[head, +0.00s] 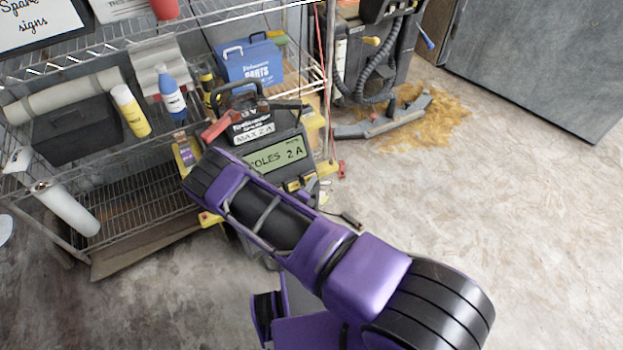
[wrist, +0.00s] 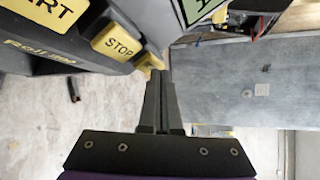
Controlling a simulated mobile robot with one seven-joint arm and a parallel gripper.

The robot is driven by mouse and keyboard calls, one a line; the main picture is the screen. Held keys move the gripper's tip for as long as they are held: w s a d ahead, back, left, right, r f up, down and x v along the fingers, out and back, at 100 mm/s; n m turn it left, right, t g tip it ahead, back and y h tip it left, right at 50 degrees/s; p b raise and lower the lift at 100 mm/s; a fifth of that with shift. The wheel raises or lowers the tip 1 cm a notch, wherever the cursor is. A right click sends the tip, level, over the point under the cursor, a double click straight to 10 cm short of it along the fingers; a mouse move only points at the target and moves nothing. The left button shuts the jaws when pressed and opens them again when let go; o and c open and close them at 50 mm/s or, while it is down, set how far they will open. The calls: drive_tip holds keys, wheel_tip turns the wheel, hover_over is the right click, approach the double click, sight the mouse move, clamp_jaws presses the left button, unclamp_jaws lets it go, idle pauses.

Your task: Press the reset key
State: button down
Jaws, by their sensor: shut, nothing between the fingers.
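The machine (head: 292,135) stands by the shelf, with a green display (head: 278,156) reading "OLES 2 A" in the visible part. In the wrist view its dark panel (wrist: 60,58) carries a yellow key (wrist: 50,10) ending in "ART" and a yellow STOP key (wrist: 117,45). Another small yellow piece (wrist: 151,61) shows just beyond my fingertips; no label on it is readable, so I cannot tell if it is the reset key. My gripper (wrist: 160,76) is shut and empty, its tips close to that piece; contact is unclear. My arm hides the gripper in the head view.
A wire shelf (head: 130,205) on the left holds bottles, a black box (head: 75,130) and a blue parts case (head: 250,62). A floor machine (head: 375,125) stands behind, beside a yellow-brown spill (head: 432,120). The floor on the right (head: 530,210) is clear.

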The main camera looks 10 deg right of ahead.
drive_tip(key=shift+w+f, duration=0.1)
drive_tip(key=shift+w, duration=0.05)
idle(0.5)
drive_tip(key=shift+s+d+r+p, duration=0.15)
drive_tip(key=shift+s+r+p, duration=0.3)
drive_tip(key=shift+s+p, duration=0.25)
drive_tip(key=shift+s+r, duration=0.1)
drive_tip(key=shift+s+d+r+p, duration=0.25)
drive_tip(key=shift+s+r+p, duration=0.15)
drive_tip(key=shift+s+p, duration=0.25)
drive_tip(key=shift+s+d+r+p, duration=0.2)
drive_tip(key=shift+s+r+p, duration=0.2)
drive_tip(key=shift+s+p, duration=0.25)
drive_tip(key=shift+s+d+r+p, duration=0.25)
drive_tip(key=shift+s+r+p, duration=0.15)
drive_tip(key=shift+s+p, duration=0.2)
